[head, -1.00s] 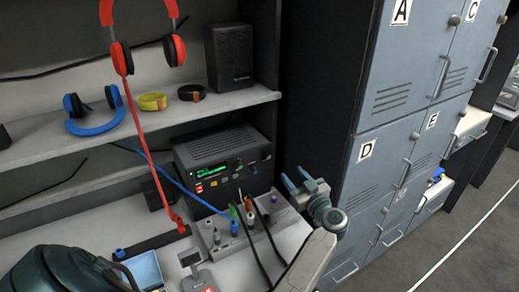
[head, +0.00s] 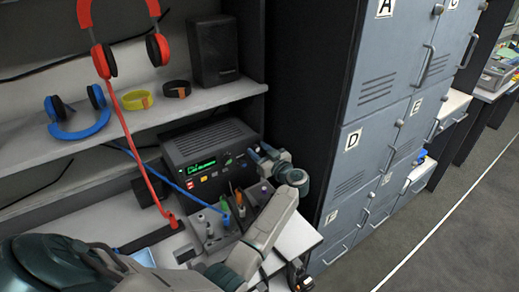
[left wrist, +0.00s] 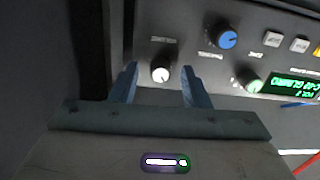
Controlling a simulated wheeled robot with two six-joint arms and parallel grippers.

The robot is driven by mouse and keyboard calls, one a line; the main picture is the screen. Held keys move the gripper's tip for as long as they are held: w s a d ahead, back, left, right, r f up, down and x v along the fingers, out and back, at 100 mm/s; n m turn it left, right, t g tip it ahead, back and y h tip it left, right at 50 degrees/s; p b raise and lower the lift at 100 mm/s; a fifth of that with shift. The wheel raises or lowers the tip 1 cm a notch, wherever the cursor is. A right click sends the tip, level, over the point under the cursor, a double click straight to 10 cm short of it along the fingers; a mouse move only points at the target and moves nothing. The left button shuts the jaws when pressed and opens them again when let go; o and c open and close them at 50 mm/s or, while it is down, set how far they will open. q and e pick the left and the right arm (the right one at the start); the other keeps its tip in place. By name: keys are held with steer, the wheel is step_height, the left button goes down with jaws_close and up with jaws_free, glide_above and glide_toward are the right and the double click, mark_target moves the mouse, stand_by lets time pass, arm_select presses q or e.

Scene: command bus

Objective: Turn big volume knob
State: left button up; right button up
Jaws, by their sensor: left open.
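The dark radio unit (head: 212,158) with a green-lit display sits under the shelf. The knob labels are too small to read surely. My left gripper (head: 259,153) is at the panel's right end. In the left wrist view its open blue fingers (left wrist: 160,67) lie either side of the white knob, with gaps showing; I cannot tell whether the tips reach it in depth. My right gripper is not seen.
A small box with plugged cables (head: 210,232) stands in front of the radio. A red cable and a blue cable run nearby. The shelf (head: 150,120) above holds headphones, wristbands and a speaker (head: 217,50). Grey lockers (head: 375,110) stand to the right.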

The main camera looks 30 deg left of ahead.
arm_select(q)
steer(key=shift+a, duration=0.1)
jaws_close()
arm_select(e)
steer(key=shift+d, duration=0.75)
arm_select(q)
steer(key=shift+n, duration=0.3)
